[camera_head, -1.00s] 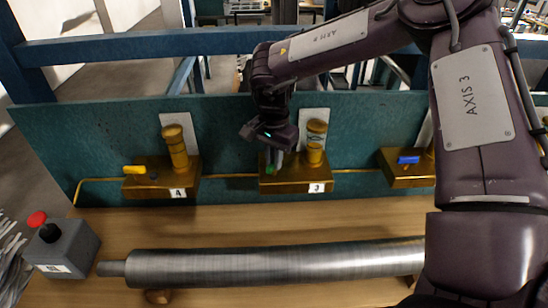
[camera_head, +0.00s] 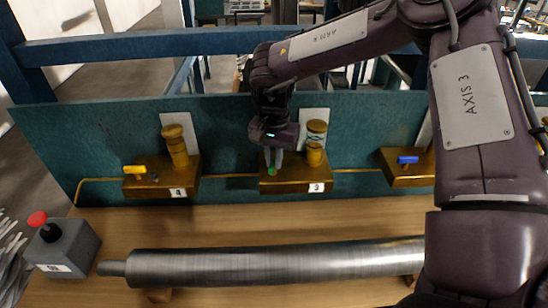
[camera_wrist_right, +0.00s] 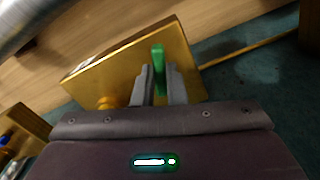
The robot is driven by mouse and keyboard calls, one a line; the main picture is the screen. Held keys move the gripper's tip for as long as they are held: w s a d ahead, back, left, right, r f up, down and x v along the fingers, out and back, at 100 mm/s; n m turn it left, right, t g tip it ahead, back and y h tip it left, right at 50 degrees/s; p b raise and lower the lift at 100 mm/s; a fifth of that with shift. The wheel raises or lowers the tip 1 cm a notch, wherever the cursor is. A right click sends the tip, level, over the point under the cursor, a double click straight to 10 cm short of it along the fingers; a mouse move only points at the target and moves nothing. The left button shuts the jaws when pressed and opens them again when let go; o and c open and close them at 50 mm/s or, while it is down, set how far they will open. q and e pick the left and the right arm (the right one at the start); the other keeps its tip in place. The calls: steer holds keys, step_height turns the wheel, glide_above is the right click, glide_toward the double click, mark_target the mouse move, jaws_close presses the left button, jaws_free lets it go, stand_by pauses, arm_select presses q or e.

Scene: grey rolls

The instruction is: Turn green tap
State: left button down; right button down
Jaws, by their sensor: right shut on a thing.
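The green tap (camera_wrist_right: 158,56) sits on the brass block labelled 3 (camera_head: 296,186) at the middle of the teal panel. In the head view it shows as a small green spot (camera_head: 272,171) under my right gripper. My right gripper (camera_head: 274,160) comes down from above, its fingers on the tap handle. In the right wrist view my right gripper's two fingers (camera_wrist_right: 160,85) are shut on the green handle, one on each side. The handle's lower part is hidden between the fingers. My left gripper is not in view.
A yellow tap (camera_head: 134,169) is on block 4 to the left, and a blue tap (camera_head: 408,160) is on a block to the right. A grey metal roll (camera_head: 270,265) lies in front. A red button box (camera_head: 62,247) stands at the front left.

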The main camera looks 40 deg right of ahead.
mark_target(274, 162)
steer(key=c, duration=1.5)
jaws_free()
steer(key=shift+o, duration=0.2)
steer(key=shift+r, duration=0.1)
steer(key=shift+r, duration=0.25)
step_height(274, 162, up, 6)
steer(key=shift+r+p, duration=0.1)
steer(key=shift+p, duration=1)
steer(key=shift+r+p, duration=0.5)
steer(key=shift+p, duration=0.1)
